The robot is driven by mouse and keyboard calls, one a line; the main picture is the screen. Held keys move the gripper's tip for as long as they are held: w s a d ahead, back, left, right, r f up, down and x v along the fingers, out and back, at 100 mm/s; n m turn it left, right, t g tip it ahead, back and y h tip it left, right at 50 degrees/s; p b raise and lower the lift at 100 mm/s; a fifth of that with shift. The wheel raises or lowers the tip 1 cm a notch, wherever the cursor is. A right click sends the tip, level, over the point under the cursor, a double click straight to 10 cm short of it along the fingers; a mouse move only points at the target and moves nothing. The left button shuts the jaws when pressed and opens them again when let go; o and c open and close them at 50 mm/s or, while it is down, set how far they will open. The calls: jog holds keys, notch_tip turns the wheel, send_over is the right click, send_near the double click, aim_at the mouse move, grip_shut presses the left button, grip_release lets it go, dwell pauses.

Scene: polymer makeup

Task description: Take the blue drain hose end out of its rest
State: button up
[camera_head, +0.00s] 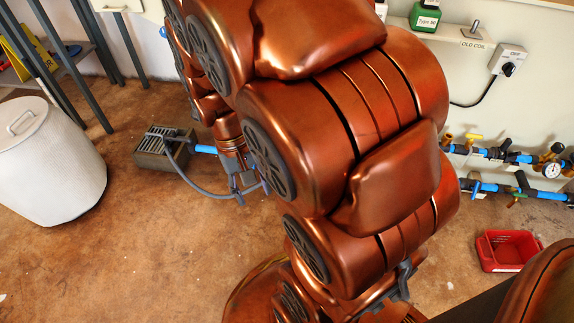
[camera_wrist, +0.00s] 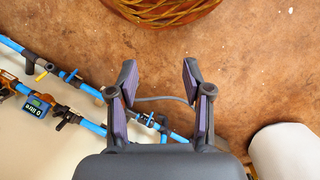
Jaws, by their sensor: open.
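A short blue hose piece (camera_head: 205,149), which looks like the drain hose end, shows in the head view between a grey grated drain box (camera_head: 150,160) and my arm. Its right part is hidden behind my arm, so I cannot tell how it sits in its rest. A thin grey hose (camera_head: 196,188) curves from the box towards my gripper (camera_head: 242,188). In the wrist view my gripper (camera_wrist: 160,84) is open, its purple-padded fingers apart with floor between them. The grey hose (camera_wrist: 165,98) crosses behind the gap. Blue pipe with a valve (camera_wrist: 150,120) shows near the finger bases.
A white lidded bin (camera_head: 48,160) stands left of the drain box. Wall pipes with valves and a gauge (camera_head: 551,170) run at the right, above a red crate (camera_head: 506,249). Brown floor is open around the drain box.

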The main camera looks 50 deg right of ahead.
jog(key=w+d+f+m+h, duration=0.1)
jog(key=w+d+f+m, duration=0.2)
jog(key=w+d+f, duration=0.55)
jog(key=w+d+f+m, duration=0.4)
jog(key=w+d, duration=0.2)
jog(key=d, duration=0.5)
jog(key=w+d+f+m+t+p, duration=0.1)
jog(key=w+d+f+m, duration=0.15)
jog(key=d+f, duration=0.7)
jog(key=w+f+m+b, duration=0.1)
jog(key=f, duration=0.8)
jog(key=d+f+t+b, duration=0.1)
jog(key=f+b, duration=0.1)
jog(key=f, duration=0.7)
jog(key=w+d+f+m+y+b, duration=0.1)
jog(key=f+b, duration=0.1)
jog(key=f, duration=0.7)
jog(key=shift+w+d+m+t, duration=0.2)
jog(key=shift+w+m+t, duration=0.1)
jog(key=shift+m+t, duration=0.1)
grip_shut()
